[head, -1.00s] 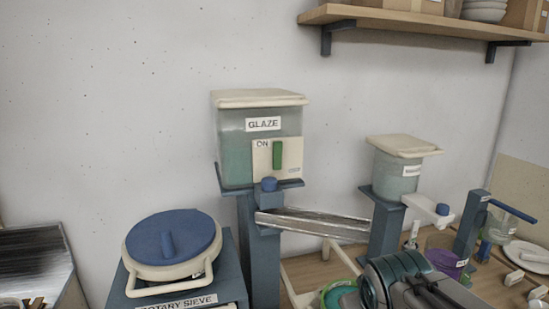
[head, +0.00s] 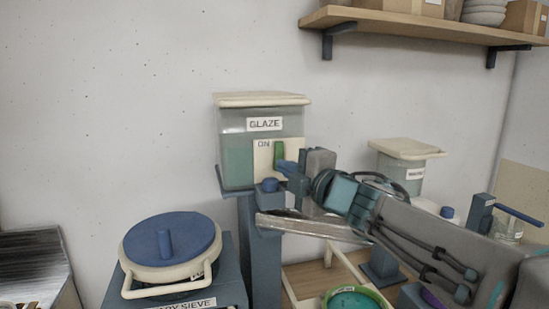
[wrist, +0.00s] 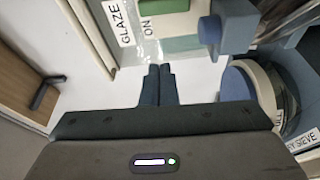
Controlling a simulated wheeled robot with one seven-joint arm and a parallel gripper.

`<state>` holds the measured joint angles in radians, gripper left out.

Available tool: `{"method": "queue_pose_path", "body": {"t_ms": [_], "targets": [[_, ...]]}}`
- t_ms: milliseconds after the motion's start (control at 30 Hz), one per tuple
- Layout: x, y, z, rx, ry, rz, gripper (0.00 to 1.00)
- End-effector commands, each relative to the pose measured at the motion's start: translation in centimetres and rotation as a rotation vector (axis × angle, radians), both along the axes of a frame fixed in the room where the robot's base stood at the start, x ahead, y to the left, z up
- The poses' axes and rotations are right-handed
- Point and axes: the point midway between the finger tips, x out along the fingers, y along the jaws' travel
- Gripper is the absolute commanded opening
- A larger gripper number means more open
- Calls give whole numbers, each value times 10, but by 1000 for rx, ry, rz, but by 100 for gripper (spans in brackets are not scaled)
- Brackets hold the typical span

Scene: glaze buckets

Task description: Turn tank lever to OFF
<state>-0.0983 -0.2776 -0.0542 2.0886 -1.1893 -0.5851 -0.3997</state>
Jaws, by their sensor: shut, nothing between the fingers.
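The glaze tank (head: 235,160) is a clear box of green liquid with a cream lid and a GLAZE label. Its cream plate (head: 262,165) is marked ON at the upper left. The green tank lever (head: 279,151) stands upright on this plate, right of the ON mark. My gripper (head: 282,165) is shut and empty, with its blue-grey fingertips at the lever's lower end in the head view. I cannot tell whether they touch it. In the wrist view the shut fingers (wrist: 158,72) point toward the tank, whose GLAZE label (wrist: 118,22) shows at the top.
A metal chute (head: 310,226) and a blue knob (head: 269,185) are just below the tank. A rotary sieve (head: 170,245) with a blue lid stands at the lower left. A second tank (head: 405,160) is behind my arm at right. A shelf (head: 420,25) hangs above.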

Motion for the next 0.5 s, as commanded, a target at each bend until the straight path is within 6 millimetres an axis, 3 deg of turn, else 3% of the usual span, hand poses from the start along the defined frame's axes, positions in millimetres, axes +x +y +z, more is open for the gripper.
{"method": "queue_pose_path", "body": {"t_ms": [500], "targets": [[1, 7, 2, -21, -18, 31, 0]]}}
